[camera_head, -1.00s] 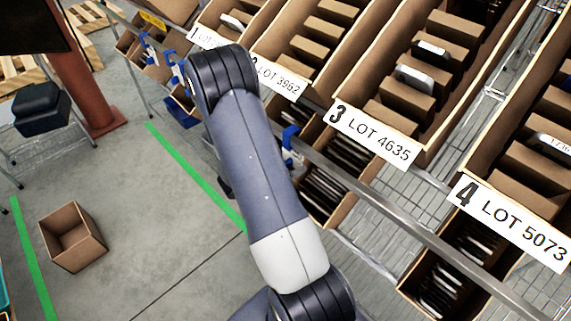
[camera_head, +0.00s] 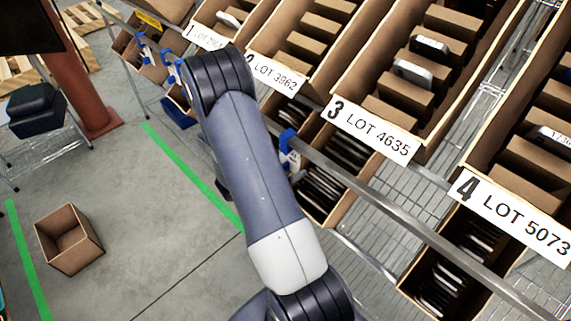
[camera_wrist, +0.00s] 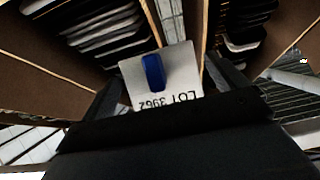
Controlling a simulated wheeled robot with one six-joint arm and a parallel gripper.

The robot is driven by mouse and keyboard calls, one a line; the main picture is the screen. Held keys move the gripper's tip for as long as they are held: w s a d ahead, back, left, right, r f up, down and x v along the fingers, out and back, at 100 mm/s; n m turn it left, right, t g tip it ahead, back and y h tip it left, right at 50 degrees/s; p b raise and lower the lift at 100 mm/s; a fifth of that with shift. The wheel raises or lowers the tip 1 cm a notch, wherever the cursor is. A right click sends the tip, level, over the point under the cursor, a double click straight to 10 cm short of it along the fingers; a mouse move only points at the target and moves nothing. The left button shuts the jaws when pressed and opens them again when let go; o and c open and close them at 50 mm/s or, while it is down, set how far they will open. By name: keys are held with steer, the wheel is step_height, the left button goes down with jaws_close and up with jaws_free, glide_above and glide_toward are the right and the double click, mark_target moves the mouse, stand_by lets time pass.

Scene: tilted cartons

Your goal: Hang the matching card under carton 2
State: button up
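Carton 2 (camera_head: 262,47) is tilted in the rack, with its label LOT 3962 (camera_head: 275,78) on its front lip. In the wrist view a white card (camera_wrist: 184,75) shows LOT 3962 upside down, with a blue clip (camera_wrist: 153,72) across its middle. The two dark fingers of my gripper (camera_wrist: 166,80) stand apart on either side of the card. I see no finger pressing on its face, and its lower part is hidden behind the gripper body. The head view hides my gripper behind my arm.
Carton 3 (camera_head: 345,100) and carton 4 (camera_head: 475,165) stand to the right. A metal rail (camera_head: 400,215) runs below the labels, with a blue clip (camera_head: 286,143) near it. An empty brown box (camera_head: 68,238) sits on the open floor at left.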

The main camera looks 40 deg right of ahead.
steer(key=shift+o, duration=0.6)
steer(key=shift+a+r, duration=0.15)
steer(key=shift+a, duration=0.15)
steer(key=v, duration=1)
